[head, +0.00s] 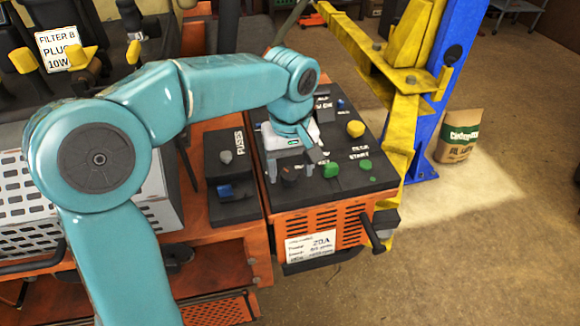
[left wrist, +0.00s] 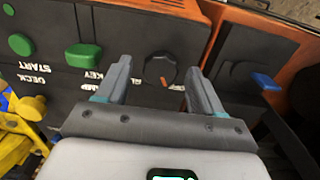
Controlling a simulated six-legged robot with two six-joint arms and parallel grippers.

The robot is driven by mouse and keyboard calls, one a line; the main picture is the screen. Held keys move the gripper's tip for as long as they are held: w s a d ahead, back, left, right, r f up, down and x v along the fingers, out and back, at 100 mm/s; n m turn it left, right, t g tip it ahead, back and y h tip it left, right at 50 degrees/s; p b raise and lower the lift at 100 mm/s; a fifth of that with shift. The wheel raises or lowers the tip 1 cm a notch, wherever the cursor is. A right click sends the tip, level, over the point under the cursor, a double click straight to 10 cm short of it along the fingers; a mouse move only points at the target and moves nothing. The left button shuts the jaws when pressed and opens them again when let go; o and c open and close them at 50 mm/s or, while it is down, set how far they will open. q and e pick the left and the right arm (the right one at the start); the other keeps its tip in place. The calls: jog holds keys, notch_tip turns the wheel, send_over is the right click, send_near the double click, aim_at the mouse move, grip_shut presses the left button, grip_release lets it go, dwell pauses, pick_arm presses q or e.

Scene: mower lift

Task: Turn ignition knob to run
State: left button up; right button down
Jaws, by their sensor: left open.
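The ignition knob is a round black dial with a small orange pointer mark. In the left wrist view the knob (left wrist: 159,68) sits between the fingertips of my left gripper (left wrist: 158,78), with a gap on each side. The pointer mark lies toward the right side of the dial, near white lettering partly hidden by a finger. In the head view the dark knob (head: 291,174) is at the front left of the control panel (head: 333,183), just below my left gripper (head: 291,158). My left gripper is open. My right gripper is not in view.
On the panel are a green rocker (head: 330,169), a green START button (head: 365,165) and a yellow button (head: 355,129). The FUSES box (head: 232,165) with a blue switch stands left. A yellow-blue lift post (head: 440,80) and a paper sack (head: 459,137) are at right.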

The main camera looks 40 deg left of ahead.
pick_arm(q)
jog(key=shift+w+f, duration=0.1)
jog(key=shift+f, duration=0.15)
jog(key=shift+s, duration=0.3)
jog(key=shift+w, duration=0.2)
jog(key=c, duration=1)
jog(key=shift+c, duration=0.2)
jog(key=shift+m, duration=0.4)
jog(key=m+p, duration=0.1)
jog(key=m, duration=0.4)
jog(key=shift+r+m, duration=0.1)
jog(key=shift+m, duration=0.2)
jog(key=m, duration=0.5)
jog(key=shift+m+p, duration=0.3)
jog(key=shift+m, duration=0.1)
